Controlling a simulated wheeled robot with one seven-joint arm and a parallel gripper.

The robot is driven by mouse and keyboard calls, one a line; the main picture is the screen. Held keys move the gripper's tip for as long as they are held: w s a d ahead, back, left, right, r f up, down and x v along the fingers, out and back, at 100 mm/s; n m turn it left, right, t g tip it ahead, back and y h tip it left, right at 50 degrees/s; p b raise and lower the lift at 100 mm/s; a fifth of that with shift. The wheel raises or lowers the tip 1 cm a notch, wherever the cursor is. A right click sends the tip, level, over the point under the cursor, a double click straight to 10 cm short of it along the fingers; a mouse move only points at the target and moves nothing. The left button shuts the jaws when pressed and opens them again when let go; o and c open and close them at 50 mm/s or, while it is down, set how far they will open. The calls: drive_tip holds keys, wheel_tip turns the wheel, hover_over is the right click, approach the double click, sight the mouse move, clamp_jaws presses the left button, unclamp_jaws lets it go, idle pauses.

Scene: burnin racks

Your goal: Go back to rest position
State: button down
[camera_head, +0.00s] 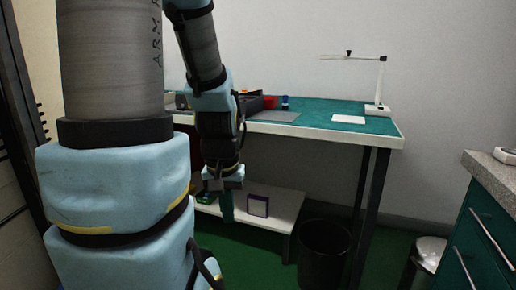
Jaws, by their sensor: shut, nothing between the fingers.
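My arm fills the left of the view, in grey and light blue segments. My gripper (226,207) hangs downward at the arm's end, in front of the low shelf under the workbench. Its fingers look closed and I see nothing held between them. The fingertips are small and dark in this view.
A workbench with a green top (325,118) stands behind, bearing a white lamp (381,82) and a white sheet (348,119). A low shelf (275,222) holds a purple-and-white box (258,206). A black bin (323,253), a metal bin (428,255) and a green cabinet (482,232) stand to the right.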

wheel_tip(320, 180, up, 17)
drive_tip(key=p, duration=1.5)
drive_tip(key=shift+w, duration=0.15)
